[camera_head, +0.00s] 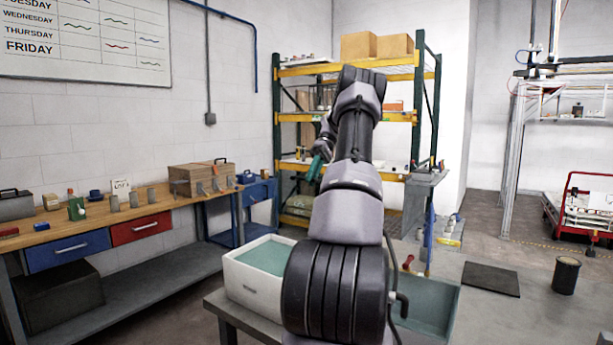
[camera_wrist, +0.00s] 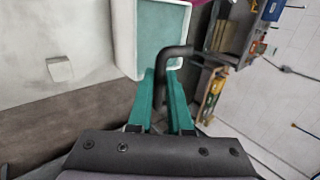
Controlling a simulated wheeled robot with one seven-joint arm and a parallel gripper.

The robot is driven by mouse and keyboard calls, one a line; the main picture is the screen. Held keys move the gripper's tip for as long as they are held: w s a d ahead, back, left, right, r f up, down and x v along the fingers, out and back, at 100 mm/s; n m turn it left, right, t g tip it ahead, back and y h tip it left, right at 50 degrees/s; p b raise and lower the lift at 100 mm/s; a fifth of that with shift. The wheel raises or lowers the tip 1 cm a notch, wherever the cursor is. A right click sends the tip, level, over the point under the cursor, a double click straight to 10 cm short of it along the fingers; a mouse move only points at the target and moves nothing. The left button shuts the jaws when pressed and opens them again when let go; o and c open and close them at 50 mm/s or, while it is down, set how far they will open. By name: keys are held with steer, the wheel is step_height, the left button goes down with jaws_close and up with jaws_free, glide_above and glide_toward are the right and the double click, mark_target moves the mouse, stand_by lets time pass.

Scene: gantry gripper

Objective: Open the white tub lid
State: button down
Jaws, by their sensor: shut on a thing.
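A white tub (camera_head: 252,285) with a teal inside or top face stands on a grey table in the head view, left of my arm, which covers its right side. In the wrist view, a white-rimmed box with a teal face (camera_wrist: 162,30) lies just beyond the fingertips; I cannot tell whether it is this tub. My gripper (camera_wrist: 162,78) is shut on a black bent handle (camera_wrist: 177,53), which passes between its two teal fingers. In the head view my gripper (camera_head: 316,168) shows small and high in front of the shelving. I cannot tell whether the handle is joined to the lid.
A teal flat panel or tray (camera_head: 432,305) lies right of my arm, partly hidden. A workbench (camera_head: 150,203) with tools and drawers runs along the left wall. Yellow-and-green shelving (camera_head: 428,100) stands behind. A dark bin (camera_head: 565,277) stands on otherwise fairly open floor at the right.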

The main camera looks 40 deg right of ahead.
steer(key=shift+d+f, duration=0.3)
steer(key=shift+d, duration=0.1)
steer(key=shift+d, duration=0.1)
steer(key=c, duration=0.8)
jaws_free()
steer(key=shift+w+d+f, duration=0.1)
steer(key=shift+w+d, duration=0.1)
steer(key=shift+c, duration=0.2)
steer(key=shift+a, duration=0.1)
steer(key=shift+a, duration=0.1)
